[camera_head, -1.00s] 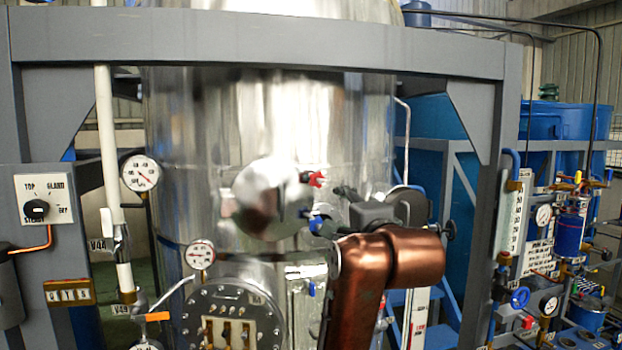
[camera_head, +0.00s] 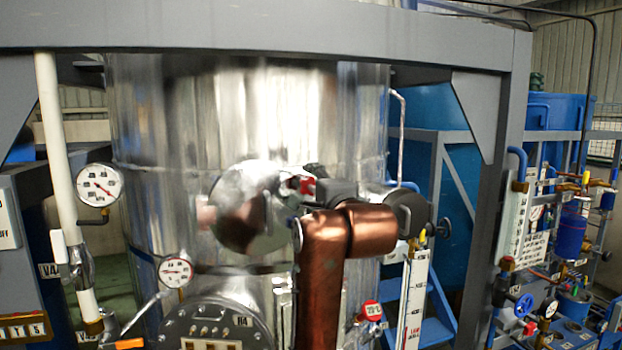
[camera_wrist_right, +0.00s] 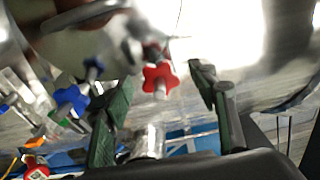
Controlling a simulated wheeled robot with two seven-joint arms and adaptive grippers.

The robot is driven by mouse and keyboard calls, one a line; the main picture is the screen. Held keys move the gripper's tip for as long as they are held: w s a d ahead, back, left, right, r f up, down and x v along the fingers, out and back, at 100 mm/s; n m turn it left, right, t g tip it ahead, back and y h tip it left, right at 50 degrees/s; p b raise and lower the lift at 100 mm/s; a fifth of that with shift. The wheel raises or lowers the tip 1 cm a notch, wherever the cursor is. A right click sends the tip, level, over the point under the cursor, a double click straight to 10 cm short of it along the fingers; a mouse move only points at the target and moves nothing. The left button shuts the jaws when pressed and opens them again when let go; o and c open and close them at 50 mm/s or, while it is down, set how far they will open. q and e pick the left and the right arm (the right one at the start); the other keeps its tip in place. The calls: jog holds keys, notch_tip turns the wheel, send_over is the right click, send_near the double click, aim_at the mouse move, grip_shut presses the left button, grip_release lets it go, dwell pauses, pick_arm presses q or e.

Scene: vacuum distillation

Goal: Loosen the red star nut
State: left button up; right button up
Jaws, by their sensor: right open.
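The red star nut (camera_head: 305,184) sits on a short stem at the polished round cover (camera_head: 240,205) on the front of the shiny tank. In the wrist view the red star nut (camera_wrist_right: 160,78) shows between the fingertips of my right gripper (camera_wrist_right: 163,80), slightly beyond them. The fingers are dark green, spread wide and apart from the nut. In the head view my right gripper (camera_head: 318,180) is close to the nut and partly covers it. A blue star nut (camera_wrist_right: 72,98) shows left of the fingers in the wrist view. My left gripper is not in view.
The shiny tank (camera_head: 160,130) fills the middle behind a grey frame (camera_head: 250,30). Pressure gauges (camera_head: 99,185) and a white pipe (camera_head: 60,150) stand at the left. Blue tanks and valves crowd the right. A red round handle (camera_head: 370,311) is below my arm.

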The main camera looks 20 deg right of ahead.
jog(key=shift+w+a, duration=0.1)
jog(key=shift+w, duration=0.9)
jog(key=shift+w+f+p, duration=0.1)
jog(key=shift+p, duration=0.2)
jog(key=shift+s, duration=0.2)
jog(key=shift+w, duration=0.15)
jog(key=c, duration=0.8)
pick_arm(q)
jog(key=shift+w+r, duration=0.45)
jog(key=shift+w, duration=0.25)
pick_arm(e)
jog(key=c, duration=0.4)
